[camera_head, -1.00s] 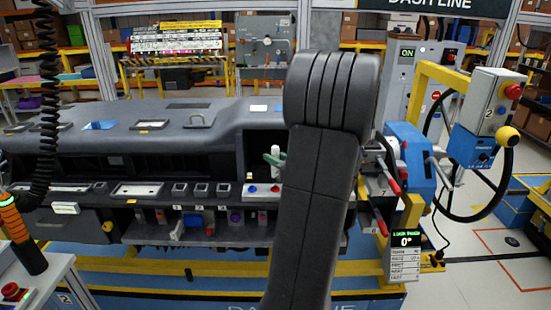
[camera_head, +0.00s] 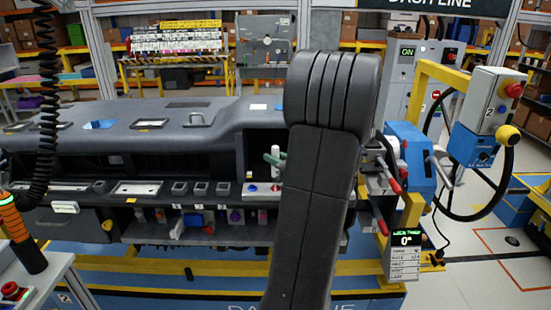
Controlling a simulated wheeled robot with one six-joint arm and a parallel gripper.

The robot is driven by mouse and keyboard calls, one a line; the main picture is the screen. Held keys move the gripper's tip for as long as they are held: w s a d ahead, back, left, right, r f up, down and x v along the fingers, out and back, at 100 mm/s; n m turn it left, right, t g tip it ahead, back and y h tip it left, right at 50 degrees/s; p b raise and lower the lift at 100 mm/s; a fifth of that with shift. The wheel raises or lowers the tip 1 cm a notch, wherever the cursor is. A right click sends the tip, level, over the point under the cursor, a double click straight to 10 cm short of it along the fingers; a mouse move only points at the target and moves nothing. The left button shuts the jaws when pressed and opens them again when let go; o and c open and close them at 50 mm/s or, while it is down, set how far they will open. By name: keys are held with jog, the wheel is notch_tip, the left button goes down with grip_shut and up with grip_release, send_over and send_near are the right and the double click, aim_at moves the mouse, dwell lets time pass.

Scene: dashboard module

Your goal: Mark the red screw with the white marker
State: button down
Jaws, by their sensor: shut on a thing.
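The white marker (camera_head: 276,150) stands roughly upright in front of the dashboard's dark opening, just left of my arm. A pale green finger of my gripper (camera_head: 273,159) shows across it, shut on the marker. The rest of the gripper is hidden behind my arm. The red screw (camera_head: 275,188) sits on a small light panel (camera_head: 263,194) on the dashboard's front ledge, below the marker. A blue screw (camera_head: 252,188) is left of it. The marker's lower tip is too small to tell whether it touches the red screw.
The grey dashboard (camera_head: 60,125) fills the left and middle. A lower shelf (camera_head: 140,232) holds several small coloured parts. A blue tool unit (camera_head: 410,165) with red handles and a yellow frame (camera_head: 430,75) stand to the right. A coiled black cable (camera_head: 48,100) hangs at left.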

aim_at(275, 147)
jog(key=shift+r+p, duration=1.75)
jog(key=shift+r, duration=0.7)
